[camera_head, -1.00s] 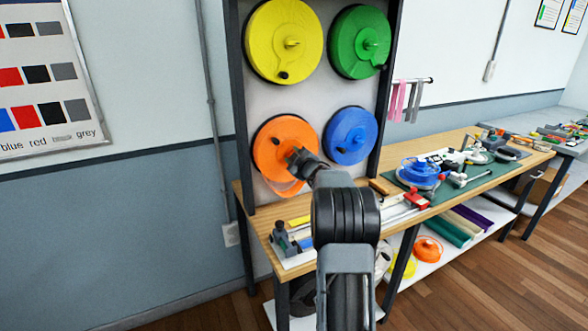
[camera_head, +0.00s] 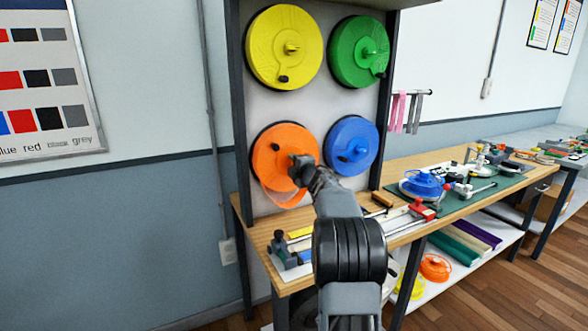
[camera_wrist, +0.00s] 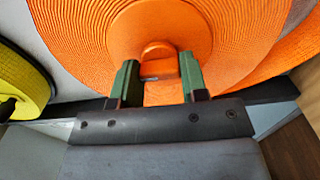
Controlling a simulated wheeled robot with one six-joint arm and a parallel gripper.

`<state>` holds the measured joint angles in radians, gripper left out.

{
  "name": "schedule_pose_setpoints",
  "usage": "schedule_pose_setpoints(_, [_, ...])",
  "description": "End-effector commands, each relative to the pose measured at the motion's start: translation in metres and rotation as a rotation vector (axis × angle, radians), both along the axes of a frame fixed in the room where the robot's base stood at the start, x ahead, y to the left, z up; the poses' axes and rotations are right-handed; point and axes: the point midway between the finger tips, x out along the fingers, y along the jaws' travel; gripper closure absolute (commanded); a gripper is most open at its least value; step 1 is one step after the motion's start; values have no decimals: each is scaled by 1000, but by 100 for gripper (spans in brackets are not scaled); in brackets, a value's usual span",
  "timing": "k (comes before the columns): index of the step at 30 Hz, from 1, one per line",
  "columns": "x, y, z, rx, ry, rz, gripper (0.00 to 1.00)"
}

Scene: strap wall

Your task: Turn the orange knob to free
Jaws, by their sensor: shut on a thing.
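The orange reel (camera_head: 265,165) hangs at the lower left of the upright panel, with a loop of orange strap hanging below it. My gripper (camera_head: 298,163) is at the middle of its face and hides the hub in the head view. In the wrist view, the orange knob (camera_wrist: 158,58) stands at the reel's centre, between the two green fingertips of my gripper (camera_wrist: 160,80). The gripper is shut on it. A dark slot shows at the knob's lower part. Wound orange strap (camera_wrist: 90,40) surrounds it.
A yellow reel (camera_head: 265,45) hangs above, a green reel (camera_head: 345,50) at upper right and a blue reel (camera_head: 365,135) to the right. The wooden workbench (camera_head: 400,165) below carries clamps and tools.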

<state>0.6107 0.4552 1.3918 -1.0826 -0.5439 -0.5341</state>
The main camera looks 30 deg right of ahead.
Motion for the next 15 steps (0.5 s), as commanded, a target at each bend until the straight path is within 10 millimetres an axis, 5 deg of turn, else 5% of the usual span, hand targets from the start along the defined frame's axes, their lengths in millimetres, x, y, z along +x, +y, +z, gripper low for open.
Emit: schedule_pose_setpoints(15, [0, 0, 0, -40, 5, 2, 83])
